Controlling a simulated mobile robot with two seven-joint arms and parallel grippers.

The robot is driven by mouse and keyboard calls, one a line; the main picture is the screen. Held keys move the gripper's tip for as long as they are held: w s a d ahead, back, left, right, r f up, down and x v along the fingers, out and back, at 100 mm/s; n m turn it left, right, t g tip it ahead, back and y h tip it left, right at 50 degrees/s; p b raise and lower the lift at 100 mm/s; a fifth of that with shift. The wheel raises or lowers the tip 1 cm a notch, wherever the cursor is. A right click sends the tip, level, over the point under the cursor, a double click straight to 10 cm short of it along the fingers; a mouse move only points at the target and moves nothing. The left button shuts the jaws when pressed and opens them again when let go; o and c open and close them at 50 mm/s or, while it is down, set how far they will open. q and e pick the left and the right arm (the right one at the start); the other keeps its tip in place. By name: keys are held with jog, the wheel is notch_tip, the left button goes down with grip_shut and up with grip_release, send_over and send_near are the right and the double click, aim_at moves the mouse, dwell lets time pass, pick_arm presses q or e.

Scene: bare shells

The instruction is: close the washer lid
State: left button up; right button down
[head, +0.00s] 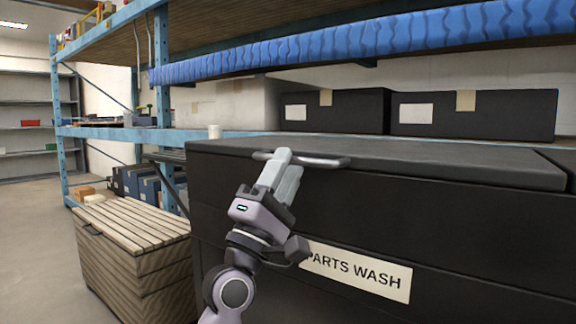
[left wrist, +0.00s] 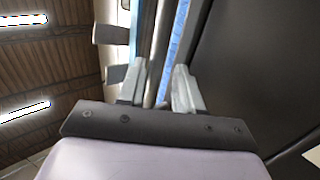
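The washer (head: 300,215) is a large black box with a "PARTS WASH" label on its front. Its dark grey lid (head: 430,163) lies flat across the top in the head view; I cannot tell whether a thin gap remains under it. A grey bar handle (head: 325,162) runs along the lid's front edge. My left gripper (head: 287,160) points up at the handle's left part, with its fingertips in front of the bar. In the left wrist view the left gripper's fingers (left wrist: 158,88) stand apart with a gap between them. Contact with the handle is unclear. My right gripper is out of view.
A slatted wooden crate (head: 135,240) stands left of the washer. A blue shelf rack (head: 160,135) rises behind, with black boxes (head: 470,115) on it and a blue padded beam (head: 380,40) above the lid. Open floor (head: 35,240) lies at the far left.

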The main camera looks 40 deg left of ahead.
pick_arm(q)
jog(key=shift+h, duration=0.3)
jog(key=v, duration=0.6)
